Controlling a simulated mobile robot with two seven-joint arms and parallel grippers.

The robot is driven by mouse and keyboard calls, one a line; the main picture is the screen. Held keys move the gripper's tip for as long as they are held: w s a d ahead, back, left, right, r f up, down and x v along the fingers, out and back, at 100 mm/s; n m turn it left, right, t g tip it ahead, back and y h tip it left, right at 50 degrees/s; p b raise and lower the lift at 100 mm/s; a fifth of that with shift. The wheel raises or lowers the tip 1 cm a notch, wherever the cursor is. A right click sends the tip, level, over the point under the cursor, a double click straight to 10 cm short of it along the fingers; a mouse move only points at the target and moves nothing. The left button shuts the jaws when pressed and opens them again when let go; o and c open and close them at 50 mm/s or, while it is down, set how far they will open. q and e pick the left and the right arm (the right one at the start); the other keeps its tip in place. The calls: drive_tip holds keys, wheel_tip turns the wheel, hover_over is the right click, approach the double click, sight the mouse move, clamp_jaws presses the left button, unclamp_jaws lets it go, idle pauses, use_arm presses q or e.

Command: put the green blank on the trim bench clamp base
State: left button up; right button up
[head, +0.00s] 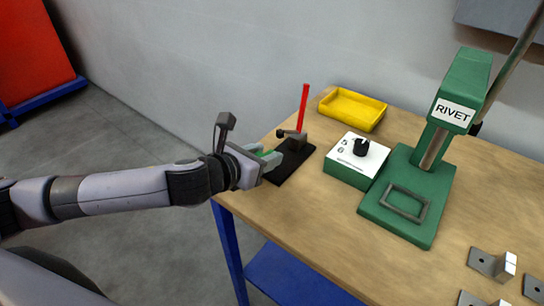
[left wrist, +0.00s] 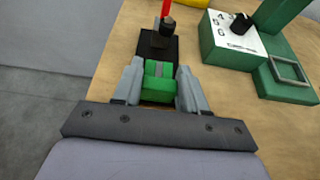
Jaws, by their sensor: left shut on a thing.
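The green blank (left wrist: 158,82) is held between the two fingers of my left gripper (left wrist: 159,88), which is shut on it. In the head view the blank (head: 270,157) shows partly, with my gripper (head: 264,161) hiding the rest. The trim bench clamp base (head: 284,171) is a black plate with a grey clamp and an upright red handle (head: 303,108), at the bench's left edge. The blank is at the near end of this plate, in front of the clamp. I cannot tell whether it touches the plate. My right gripper is not in view.
A white-topped green control box (head: 357,160) with a black knob stands right of the clamp base. Beyond it is a green rivet press (head: 420,185). A yellow tray (head: 352,109) lies behind. Grey metal brackets (head: 484,262) lie at the lower right. The front bench top is clear.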

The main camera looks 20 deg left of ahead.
use_arm(q)
drive_tip(key=w, duration=0.1)
drive_tip(key=w+d, duration=0.1)
drive_tip(key=w, duration=0.1)
drive_tip(key=shift+f, duration=1.75)
drive_tip(key=shift+f, duration=0.1)
drive_tip(key=o, duration=1.1)
drive_tip(key=shift+f, duration=0.1)
drive_tip(key=shift+r, duration=0.2)
drive_tip(key=v, duration=1.2)
